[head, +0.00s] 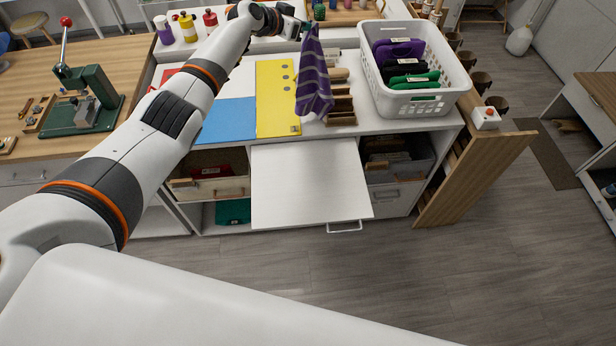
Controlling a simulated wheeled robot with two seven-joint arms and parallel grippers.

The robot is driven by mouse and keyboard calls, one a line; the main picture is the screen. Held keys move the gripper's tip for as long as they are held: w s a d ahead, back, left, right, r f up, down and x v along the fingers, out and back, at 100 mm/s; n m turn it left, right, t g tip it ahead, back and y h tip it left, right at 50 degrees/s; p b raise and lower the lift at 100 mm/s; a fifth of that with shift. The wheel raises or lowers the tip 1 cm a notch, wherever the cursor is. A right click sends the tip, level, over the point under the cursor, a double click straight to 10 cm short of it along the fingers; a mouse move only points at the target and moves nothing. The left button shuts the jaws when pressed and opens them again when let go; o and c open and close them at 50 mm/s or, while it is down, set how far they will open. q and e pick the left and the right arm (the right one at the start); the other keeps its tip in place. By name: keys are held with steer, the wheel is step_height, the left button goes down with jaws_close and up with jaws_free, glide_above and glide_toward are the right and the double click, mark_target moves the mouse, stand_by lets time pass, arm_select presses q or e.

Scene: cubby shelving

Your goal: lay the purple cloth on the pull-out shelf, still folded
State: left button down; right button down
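A purple striped cloth (314,78) hangs down from my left gripper (306,30), over the back of the worktop. The gripper looks shut on its upper end, though its fingertips are small and partly hidden. The cloth hangs as a narrow bundle; I cannot tell how its layers are folded. The white pull-out shelf (310,185) is drawn out from under the worktop toward me, with its surface bare and a metal handle (344,227) at its front. The cloth is above and beyond the shelf, apart from it. My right gripper is not in view.
A white basket (428,103) with folded purple, black and green items stands on the worktop at right. Wooden blocks (341,108), a yellow panel (277,95) and a blue panel (228,120) lie left of it. A green press (88,100) stands on the left bench.

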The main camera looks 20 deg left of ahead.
arm_select(q)
steer(key=s+d+f, duration=0.3)
steer(key=s+f, duration=0.9)
steer(key=s, duration=0.1)
steer(key=s+d+f, duration=0.3)
steer(key=s+f, duration=0.9)
steer(key=s, duration=0.1)
steer(key=s+d+f, duration=0.4)
steer(key=s+f, duration=0.9)
steer(key=shift+s, duration=0.3)
steer(key=shift+d+f, duration=0.1)
steer(key=c, duration=1.2)
jaws_free()
